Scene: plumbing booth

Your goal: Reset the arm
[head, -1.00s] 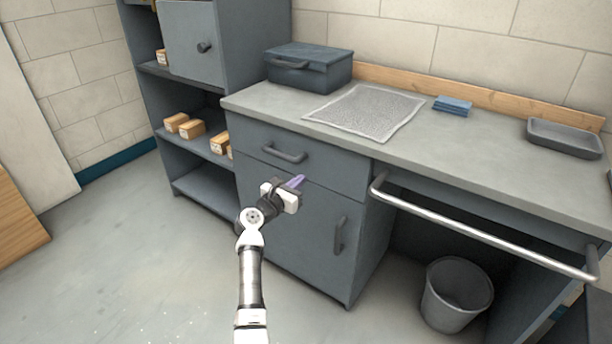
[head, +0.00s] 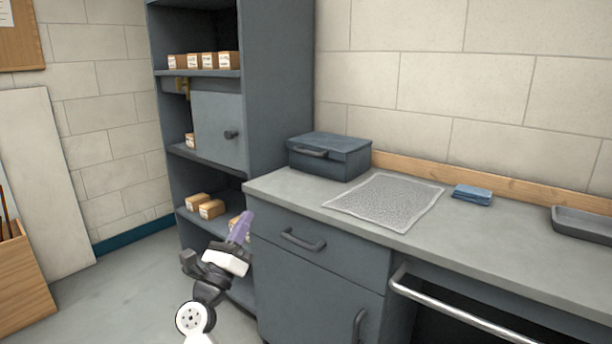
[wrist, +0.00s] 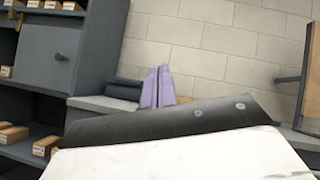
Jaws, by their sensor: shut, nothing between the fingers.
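My gripper (head: 240,226) is in the lower left middle of the head view, in front of the shelf unit and left of the drawer cabinet. Its purple fingers are together with nothing between them and point upward. They also show in the wrist view (wrist: 157,86), upright behind the dark gripper housing, with the wall and the toolbox behind. My gripper touches nothing that I can see.
A grey shelf unit (head: 275,80) with small boxes stands behind my gripper. The worktop (head: 290,189) holds a toolbox (head: 328,156), a mat (head: 385,200), a blue cloth (head: 472,194) and a tray (head: 582,223). A metal rail (head: 455,312) juts out in front.

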